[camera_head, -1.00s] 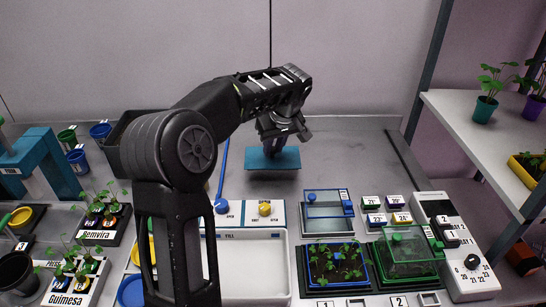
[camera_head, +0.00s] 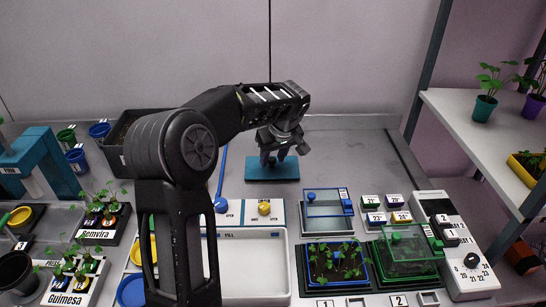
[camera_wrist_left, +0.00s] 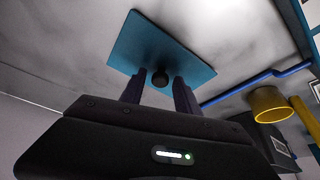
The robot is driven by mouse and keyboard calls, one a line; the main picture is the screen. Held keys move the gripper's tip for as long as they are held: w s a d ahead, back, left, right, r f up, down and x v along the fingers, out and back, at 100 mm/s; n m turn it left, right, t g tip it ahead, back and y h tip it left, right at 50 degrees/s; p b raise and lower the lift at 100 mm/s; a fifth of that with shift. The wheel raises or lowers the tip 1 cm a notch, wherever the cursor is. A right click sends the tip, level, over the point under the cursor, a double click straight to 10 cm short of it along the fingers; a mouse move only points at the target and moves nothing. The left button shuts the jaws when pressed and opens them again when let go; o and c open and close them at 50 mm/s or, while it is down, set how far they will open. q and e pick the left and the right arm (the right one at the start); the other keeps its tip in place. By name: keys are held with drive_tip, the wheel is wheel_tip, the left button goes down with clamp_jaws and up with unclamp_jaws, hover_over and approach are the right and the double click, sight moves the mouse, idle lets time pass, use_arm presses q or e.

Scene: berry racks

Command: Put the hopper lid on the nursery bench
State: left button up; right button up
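The hopper lid (camera_head: 272,172) is a flat teal plate with a small dark knob. It appears to lie flat on the grey nursery bench (camera_head: 345,150), behind the white tray area. My left gripper (camera_head: 276,157) is just above it, fingers pointing down. In the left wrist view the lid (camera_wrist_left: 183,47) lies beyond the fingertips (camera_wrist_left: 160,82). The knob shows between the two fingers, with a gap on each side, so the gripper is open. My right gripper is not in view.
A blue rod (camera_head: 222,165) lies left of the lid. A clear blue-edged box (camera_head: 328,210), a green clear cover (camera_head: 408,250) and a seedling tray (camera_head: 337,283) stand in front right. A dark bin (camera_head: 114,155) is behind my arm. The bench right of the lid is bare.

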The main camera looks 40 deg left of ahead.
use_arm(q)
drive_tip(key=shift+o, duration=0.4)
drive_tip(key=shift+r, duration=0.25)
drive_tip(key=v, duration=1.1)
drive_tip(key=shift+d+r, duration=0.2)
drive_tip(key=shift+r, duration=0.15)
drive_tip(key=shift+s, duration=0.1)
